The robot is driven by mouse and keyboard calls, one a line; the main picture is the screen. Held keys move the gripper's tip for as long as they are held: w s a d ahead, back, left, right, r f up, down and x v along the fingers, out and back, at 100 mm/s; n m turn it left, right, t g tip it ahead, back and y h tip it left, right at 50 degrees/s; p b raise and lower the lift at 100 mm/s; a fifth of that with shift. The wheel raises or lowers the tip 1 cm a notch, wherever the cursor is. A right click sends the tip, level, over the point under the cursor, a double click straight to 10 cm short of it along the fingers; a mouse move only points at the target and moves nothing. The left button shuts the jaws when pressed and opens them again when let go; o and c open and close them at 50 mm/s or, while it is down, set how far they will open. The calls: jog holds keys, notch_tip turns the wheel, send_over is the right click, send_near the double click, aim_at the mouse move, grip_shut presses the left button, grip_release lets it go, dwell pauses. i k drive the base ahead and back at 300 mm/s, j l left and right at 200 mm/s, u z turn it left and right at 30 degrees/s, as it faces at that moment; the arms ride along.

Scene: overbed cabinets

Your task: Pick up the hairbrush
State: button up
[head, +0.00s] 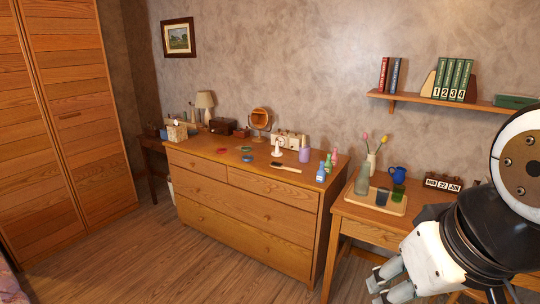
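The hairbrush (286,167) lies on top of the wooden dresser (240,204), near its front edge and right of the middle. It has a dark head at the left and a light wooden handle pointing right. My gripper (376,289) is low at the bottom right, in front of the desk and well apart from the hairbrush. Its fingertips look spread, with nothing seen between them.
Small colored bottles (321,172) and a purple cup (305,154) stand right of the brush. A white ring holder (278,148) and round mirror (261,120) stand behind it. The desk holds a wooden tray (364,199) with glassware. Floor (200,262) before the dresser is clear.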

aim_at(274, 164)
jog(key=i+j+z, duration=0.3)
jog(key=i+j, duration=0.65)
jog(key=i, duration=0.45)
jog(key=i+j+z, duration=0.35)
jog(key=i+j, duration=0.95)
